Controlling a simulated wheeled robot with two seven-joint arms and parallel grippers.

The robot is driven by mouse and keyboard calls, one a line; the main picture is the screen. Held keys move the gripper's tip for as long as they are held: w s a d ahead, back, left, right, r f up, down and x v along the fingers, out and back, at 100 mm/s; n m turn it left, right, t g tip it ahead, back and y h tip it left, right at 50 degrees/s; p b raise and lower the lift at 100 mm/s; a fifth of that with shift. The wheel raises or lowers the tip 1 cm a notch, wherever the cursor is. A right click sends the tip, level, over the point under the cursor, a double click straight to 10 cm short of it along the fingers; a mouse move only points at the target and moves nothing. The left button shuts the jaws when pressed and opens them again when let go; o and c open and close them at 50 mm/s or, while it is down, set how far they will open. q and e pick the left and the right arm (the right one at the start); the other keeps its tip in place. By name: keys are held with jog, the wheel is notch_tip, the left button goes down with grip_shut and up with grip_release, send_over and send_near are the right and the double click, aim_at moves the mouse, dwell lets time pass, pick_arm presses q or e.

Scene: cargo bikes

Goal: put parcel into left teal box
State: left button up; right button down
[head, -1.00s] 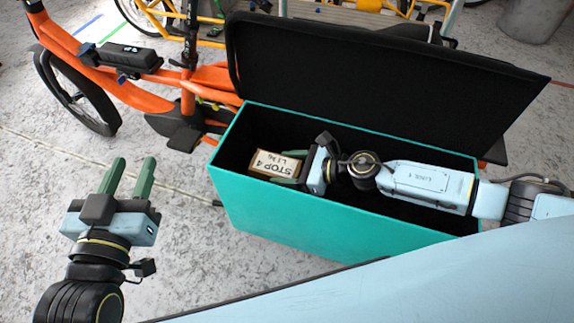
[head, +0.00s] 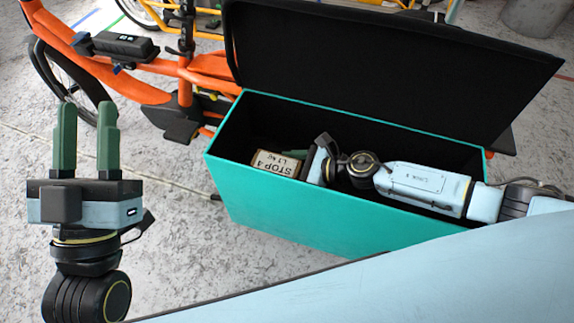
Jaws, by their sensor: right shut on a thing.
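The parcel (head: 275,162) is a small brown box with a white label reading "STOP 4". It is inside the left end of the teal box (head: 290,220), below the rim. The teal box has a dark inside and its black lid stands open. My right gripper (head: 300,160) reaches into the box from the right and is shut on the parcel; its fingers are mostly hidden. The parcel's underside is hidden, so I cannot tell whether it touches the floor of the box. My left gripper (head: 84,140) is empty and open, fingers up, left of the box.
The open black lid (head: 380,75) rises behind the teal box. An orange cargo bike (head: 150,85) stands behind and to the left. A yellow bike frame (head: 205,30) is further back. Bare concrete floor lies between my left gripper and the box.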

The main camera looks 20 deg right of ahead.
pick_arm(q)
jog(key=shift+s+r, duration=0.1)
jog(key=shift+s, duration=0.05)
pick_arm(e)
jog(key=shift+w+a, duration=0.1)
jog(key=shift+c, duration=1.6)
grip_release()
jog(key=shift+f, duration=0.15)
pick_arm(q)
jog(key=shift+s+a+r+t, duration=0.1)
jog(key=shift+r+t, duration=0.05)
jog(key=shift+t, duration=0.15)
pick_arm(e)
jog(key=shift+r, duration=0.25)
pick_arm(q)
jog(key=f+g, duration=0.1)
jog(key=w+f+g+p, duration=0.1)
jog(key=w+f+g+y+p, duration=0.1)
jog(key=f+g, duration=0.1)
jog(key=shift+w+f, duration=0.1)
pick_arm(e)
jog(key=v, duration=1.2)
jog(key=shift+s, duration=0.2)
jog(key=shift+f, duration=0.15)
